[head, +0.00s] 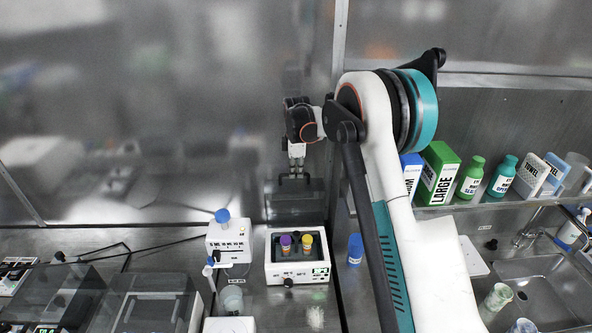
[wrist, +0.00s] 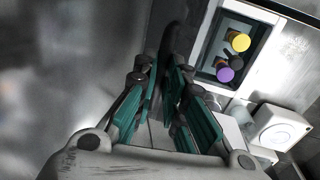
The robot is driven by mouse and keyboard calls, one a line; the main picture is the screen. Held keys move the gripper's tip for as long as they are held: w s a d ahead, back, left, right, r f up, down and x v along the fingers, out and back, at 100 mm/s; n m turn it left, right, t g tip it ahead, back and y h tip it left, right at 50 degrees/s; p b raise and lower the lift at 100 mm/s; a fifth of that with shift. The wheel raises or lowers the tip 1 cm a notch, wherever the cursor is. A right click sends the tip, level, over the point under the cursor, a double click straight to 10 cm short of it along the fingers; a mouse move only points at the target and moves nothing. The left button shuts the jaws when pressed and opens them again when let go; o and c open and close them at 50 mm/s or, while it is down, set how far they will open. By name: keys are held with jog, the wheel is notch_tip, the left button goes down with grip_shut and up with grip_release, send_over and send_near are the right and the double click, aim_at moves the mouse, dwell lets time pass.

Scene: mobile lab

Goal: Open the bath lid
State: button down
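The bath (head: 297,271) is a white box with a display on its front and a dark well holding tubes with purple, dark and yellow caps. Its dark lid (head: 297,205) stands raised behind the well, with a handle along its top edge. In the wrist view the bath (wrist: 254,20) is at the upper right, its well uncovered. My gripper (head: 297,168) points down just above the lid's handle. In the wrist view my gripper (wrist: 163,72) has its teal-padded fingers apart. A dark part of the lid shows close to the fingertips; contact is unclear.
A white device with a blue knob (head: 228,240) stands left of the bath. A blue-capped bottle (head: 355,249) stands to its right. A shelf with boxes and bottles (head: 440,172) and a sink (head: 535,290) are at the right. A metal wall is close behind the lid.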

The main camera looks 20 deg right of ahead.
jog(key=shift+s, duration=0.15)
jog(key=s+a+t+b, duration=0.1)
jog(key=s+t+b, duration=0.2)
jog(key=s, duration=0.5)
jog(key=shift+a+t+h+b, duration=0.3)
jog(key=shift+t+h+b, duration=0.1)
jog(key=shift+b, duration=0.1)
jog(key=shift+w+r, duration=0.1)
jog(key=c, duration=1.7)
grip_release()
jog(key=shift+o, duration=0.2)
jog(key=shift+r, duration=0.1)
jog(key=v, duration=1.2)
